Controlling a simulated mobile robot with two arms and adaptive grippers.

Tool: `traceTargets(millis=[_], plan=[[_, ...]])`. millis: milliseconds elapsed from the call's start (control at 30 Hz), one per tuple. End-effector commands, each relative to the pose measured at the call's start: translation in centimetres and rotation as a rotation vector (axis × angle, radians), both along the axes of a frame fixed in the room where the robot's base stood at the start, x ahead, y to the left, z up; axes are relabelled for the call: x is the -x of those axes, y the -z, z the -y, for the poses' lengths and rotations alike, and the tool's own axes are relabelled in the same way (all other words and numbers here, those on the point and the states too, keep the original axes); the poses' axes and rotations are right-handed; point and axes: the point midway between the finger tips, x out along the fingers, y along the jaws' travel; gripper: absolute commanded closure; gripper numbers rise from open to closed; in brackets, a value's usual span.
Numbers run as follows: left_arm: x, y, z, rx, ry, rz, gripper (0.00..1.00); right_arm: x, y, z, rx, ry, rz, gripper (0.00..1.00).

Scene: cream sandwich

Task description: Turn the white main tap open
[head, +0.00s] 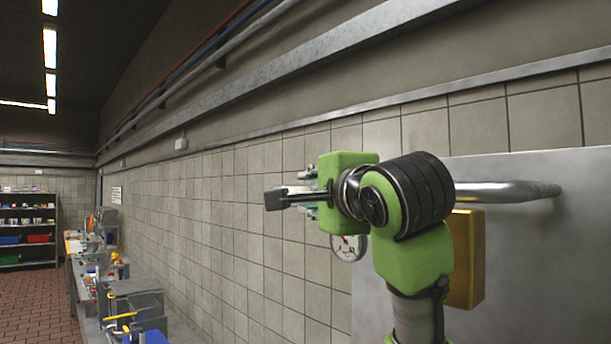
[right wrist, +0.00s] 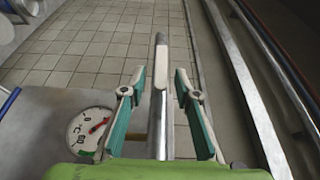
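A flat grey-white lever (right wrist: 160,85), which looks like the handle of the main tap, runs lengthwise between the fingers of my right gripper (right wrist: 158,80) in the right wrist view. The teal fingers stand apart, one on each side of the lever, with a visible gap on both sides. In the head view my right gripper (head: 308,192) points left in front of the wall, and the lever (head: 288,196) sticks out past its fingertips. The lever's base and the tap body are hidden behind my green wrist. My left gripper is not in view.
A round gauge (head: 347,248) sits just below my right gripper; it also shows in the right wrist view (right wrist: 90,129). A steel pipe (head: 510,190) and a brass-coloured box (head: 465,258) are on the metal panel (head: 550,260). A cluttered bench (head: 120,300) stands left.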

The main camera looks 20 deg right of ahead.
Motion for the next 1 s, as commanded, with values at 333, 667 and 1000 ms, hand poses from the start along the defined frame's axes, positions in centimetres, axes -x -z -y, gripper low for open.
traceTargets(millis=[333,667,1000], plan=[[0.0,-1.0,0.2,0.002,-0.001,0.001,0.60,-1.9,0.0,0.0,0.001,-0.002,0.001,0.71],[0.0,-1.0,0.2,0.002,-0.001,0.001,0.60,-1.9,0.0,0.0,0.001,-0.001,0.001,1.00],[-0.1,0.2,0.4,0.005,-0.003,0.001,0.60,-1.9,0.7,0.8,-0.012,-0.001,0.027,1.00]])
